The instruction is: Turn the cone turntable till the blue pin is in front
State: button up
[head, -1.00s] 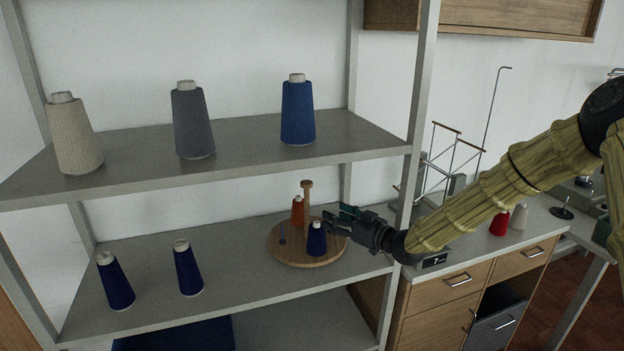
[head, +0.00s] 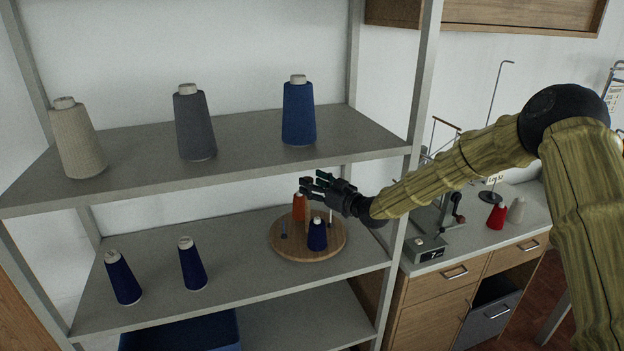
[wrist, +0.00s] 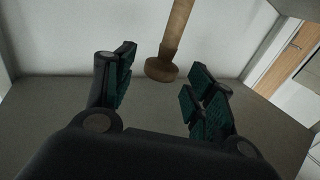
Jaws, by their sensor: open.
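The cone turntable, a round wooden disc (head: 290,250), sits on the lower shelf. It carries an orange cone (head: 300,207) at the back and a navy cone (head: 317,234) at the front right. The blue pin (head: 284,236) stands at the left of the disc. A pale pin (head: 331,216) shows at the back right. My gripper (head: 313,181) is open above the back of the disc. In the wrist view the wooden post (wrist: 172,45) with its knob appears between the open fingers (wrist: 160,92), apart from both. My gripper hides the post in the head view.
The upper shelf (head: 250,168) is close above my gripper and bears three large cones. Two navy cones (head: 123,278) (head: 192,264) stand left on the lower shelf. A shelf upright (head: 414,130) is right of the turntable, near my arm.

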jog(key=shift+w+a, duration=0.25)
jog(key=shift+w, duration=0.05)
